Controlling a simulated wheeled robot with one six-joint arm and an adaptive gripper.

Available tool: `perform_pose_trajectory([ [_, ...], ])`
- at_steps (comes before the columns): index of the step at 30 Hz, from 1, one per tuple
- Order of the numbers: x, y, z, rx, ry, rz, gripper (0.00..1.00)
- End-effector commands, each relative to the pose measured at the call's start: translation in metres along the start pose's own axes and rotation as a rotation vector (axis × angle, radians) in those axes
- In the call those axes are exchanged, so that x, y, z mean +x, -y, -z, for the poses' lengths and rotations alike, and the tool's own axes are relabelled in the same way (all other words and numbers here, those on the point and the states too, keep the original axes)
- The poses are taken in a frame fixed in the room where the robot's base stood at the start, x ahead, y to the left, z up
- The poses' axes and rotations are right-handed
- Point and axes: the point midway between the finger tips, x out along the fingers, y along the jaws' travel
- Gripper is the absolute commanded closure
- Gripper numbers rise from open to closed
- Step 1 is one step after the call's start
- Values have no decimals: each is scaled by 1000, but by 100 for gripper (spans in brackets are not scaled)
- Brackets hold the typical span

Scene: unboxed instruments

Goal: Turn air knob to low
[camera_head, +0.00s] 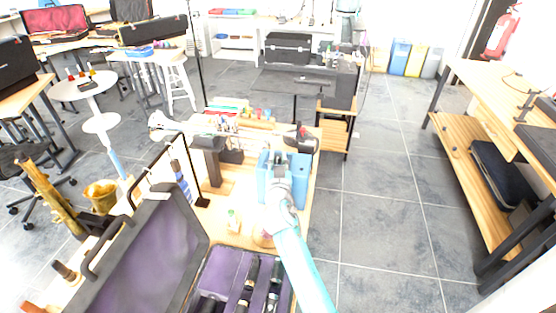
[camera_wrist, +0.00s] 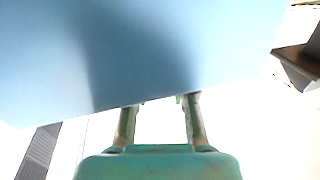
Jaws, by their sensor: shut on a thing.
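A light blue unit (camera_head: 299,167) stands on the wooden workbench in the head view. My arm comes up from the lower right, and its end is at this unit's front. In the wrist view the blue unit's smooth face (camera_wrist: 140,50) fills the upper part. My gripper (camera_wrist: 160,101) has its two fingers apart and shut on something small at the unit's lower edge. The fingertips pass behind that edge. The air knob itself is hidden in both views, so its setting cannot be read.
An open case with purple lining (camera_head: 225,262) lies on the near bench. A red and black item (camera_head: 302,139) is behind the unit. The tiled floor (camera_head: 385,210) to the right is clear.

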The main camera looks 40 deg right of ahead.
Motion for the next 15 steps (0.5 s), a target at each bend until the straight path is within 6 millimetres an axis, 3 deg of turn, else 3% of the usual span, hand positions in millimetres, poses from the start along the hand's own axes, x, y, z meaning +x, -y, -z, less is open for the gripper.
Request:
perform_pose_trajectory([
  [15, 1, -2, -4, 1, 18, 161, 100],
])
